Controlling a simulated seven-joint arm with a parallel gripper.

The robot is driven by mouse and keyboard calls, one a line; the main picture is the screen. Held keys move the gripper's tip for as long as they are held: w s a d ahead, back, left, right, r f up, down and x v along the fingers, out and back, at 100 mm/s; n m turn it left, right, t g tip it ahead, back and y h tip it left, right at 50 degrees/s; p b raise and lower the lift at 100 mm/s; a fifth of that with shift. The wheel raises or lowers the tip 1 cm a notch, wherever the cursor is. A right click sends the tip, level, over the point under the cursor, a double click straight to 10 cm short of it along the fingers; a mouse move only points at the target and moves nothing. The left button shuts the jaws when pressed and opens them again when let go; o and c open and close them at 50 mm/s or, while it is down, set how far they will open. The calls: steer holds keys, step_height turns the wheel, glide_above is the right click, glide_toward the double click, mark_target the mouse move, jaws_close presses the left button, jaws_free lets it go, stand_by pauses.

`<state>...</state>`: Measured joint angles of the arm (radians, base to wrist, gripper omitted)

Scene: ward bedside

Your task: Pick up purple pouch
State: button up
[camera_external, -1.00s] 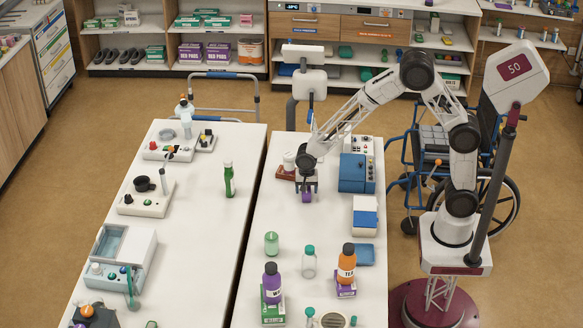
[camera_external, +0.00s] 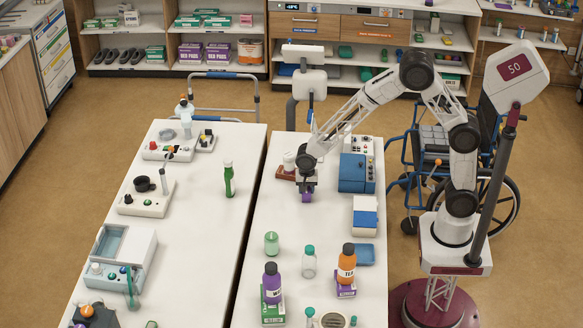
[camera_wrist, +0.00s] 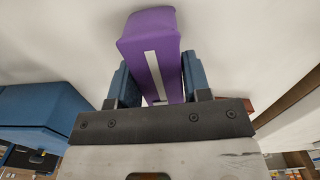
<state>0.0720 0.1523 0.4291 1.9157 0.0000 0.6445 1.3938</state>
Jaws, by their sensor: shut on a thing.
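The purple pouch (camera_wrist: 148,50) is a small upright block with a white stripe, seen in the wrist view. My gripper (camera_wrist: 154,82) is shut on it, with one blue finger on each side. In the external view the purple pouch (camera_external: 307,197) shows as a small purple patch below my gripper (camera_external: 306,188), over the right-hand table (camera_external: 309,222). I cannot tell from this view how far it is above the tabletop.
A blue-and-white device (camera_external: 356,172) stands close to the right of my gripper. A red-brown base with a white jar (camera_external: 289,160) is just behind left. Bottles, including an orange one (camera_external: 347,262), stand nearer the front. The tabletop just in front is clear.

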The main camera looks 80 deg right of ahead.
steer(key=shift+r, duration=0.1)
steer(key=shift+r, duration=4.9)
